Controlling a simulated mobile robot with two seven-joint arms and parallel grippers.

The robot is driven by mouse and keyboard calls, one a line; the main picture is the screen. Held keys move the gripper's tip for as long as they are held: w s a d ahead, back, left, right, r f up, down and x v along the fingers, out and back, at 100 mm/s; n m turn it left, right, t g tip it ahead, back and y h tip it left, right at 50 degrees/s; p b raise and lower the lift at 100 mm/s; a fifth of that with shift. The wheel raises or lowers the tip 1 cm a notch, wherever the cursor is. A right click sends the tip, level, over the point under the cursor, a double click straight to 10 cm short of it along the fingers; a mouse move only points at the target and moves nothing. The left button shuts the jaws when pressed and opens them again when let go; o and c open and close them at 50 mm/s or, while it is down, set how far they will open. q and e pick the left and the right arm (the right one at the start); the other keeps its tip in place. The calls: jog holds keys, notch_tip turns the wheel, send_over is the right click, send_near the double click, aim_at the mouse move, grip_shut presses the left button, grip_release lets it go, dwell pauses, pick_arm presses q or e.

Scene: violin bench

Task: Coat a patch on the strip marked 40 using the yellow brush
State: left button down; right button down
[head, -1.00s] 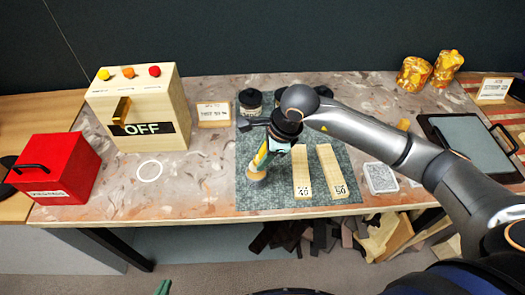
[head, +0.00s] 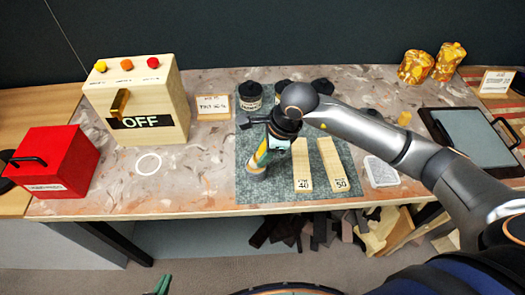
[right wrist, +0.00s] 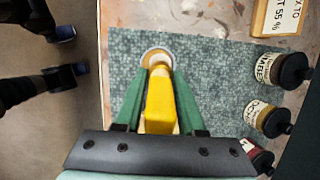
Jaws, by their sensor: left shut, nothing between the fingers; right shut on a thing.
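The strip marked 40 (head: 302,168) lies flat on the grey-green mat (head: 262,193), left of the strip marked 50 (head: 332,165). My right gripper (head: 268,152) is shut on the yellow brush (right wrist: 160,100), left of strip 40. The brush points down and its round, pale end (right wrist: 155,58) is over bare mat; I cannot tell whether it touches. No coated patch shows on the visible part of strip 40; its far end is partly behind my wrist. Green fingertips of my left gripper (head: 162,284) show at the bottom edge, below the bench front, with nothing in them.
Jars labelled umber (right wrist: 282,70), ochre (right wrist: 268,118) and a red one (right wrist: 258,157) stand along the mat's back, partly behind my arm in the head view. A wooden OFF box (head: 140,100), red box (head: 50,160) and dark tray (head: 470,138) stand around.

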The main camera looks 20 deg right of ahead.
jog(key=shift+f+b, duration=0.55)
jog(key=shift+f, duration=0.05)
dwell(0.3)
jog(key=shift+s+f, duration=0.15)
dwell(1.5)
jog(key=shift+r+p, duration=1.85)
jog(key=shift+r, duration=1.8)
